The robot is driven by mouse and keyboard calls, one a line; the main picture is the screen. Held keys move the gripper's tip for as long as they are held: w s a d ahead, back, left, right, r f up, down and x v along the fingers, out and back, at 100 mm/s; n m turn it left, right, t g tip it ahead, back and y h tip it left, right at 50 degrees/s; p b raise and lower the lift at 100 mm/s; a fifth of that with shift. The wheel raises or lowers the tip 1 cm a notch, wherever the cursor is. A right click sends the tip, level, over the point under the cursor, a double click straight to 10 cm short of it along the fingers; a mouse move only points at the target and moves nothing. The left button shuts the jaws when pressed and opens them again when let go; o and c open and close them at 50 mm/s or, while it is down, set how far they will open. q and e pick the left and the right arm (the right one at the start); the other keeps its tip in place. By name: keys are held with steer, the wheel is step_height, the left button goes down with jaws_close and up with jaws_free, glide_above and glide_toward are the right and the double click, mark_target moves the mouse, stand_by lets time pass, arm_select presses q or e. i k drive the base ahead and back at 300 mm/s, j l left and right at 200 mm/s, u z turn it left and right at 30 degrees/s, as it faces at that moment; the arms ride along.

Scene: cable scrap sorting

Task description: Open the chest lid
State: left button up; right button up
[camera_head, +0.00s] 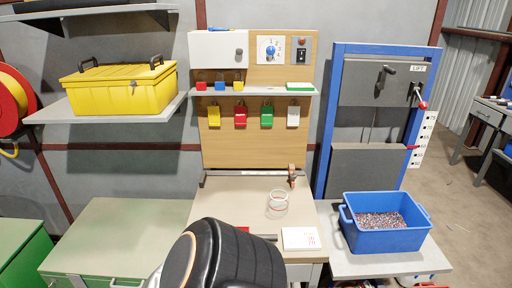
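A yellow chest (121,92) stands on the grey shelf at the upper left. A green cabinet or chest (115,240) with a flat, closed grey-green top stands at the lower left; I cannot tell which one the task means. A black rounded part of my own arm fills the bottom middle and hides part of the bench. Neither of my grippers shows.
The workbench (240,200) holds a clear round container (278,203) and a white card (300,239). A blue bin (385,222) of scrap stands at the right. The grey shelf (105,105) juts out under the yellow chest. A red and yellow reel (12,100) is at the far left.

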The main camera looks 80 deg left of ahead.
mark_target(114, 239)
steer(key=u, duration=3.9)
steer(key=i+j+z, duration=0.1)
steer(key=i+j, duration=0.9)
steer(key=j, duration=0.2)
steer(key=z, duration=1.15)
steer(key=j, duration=0.1)
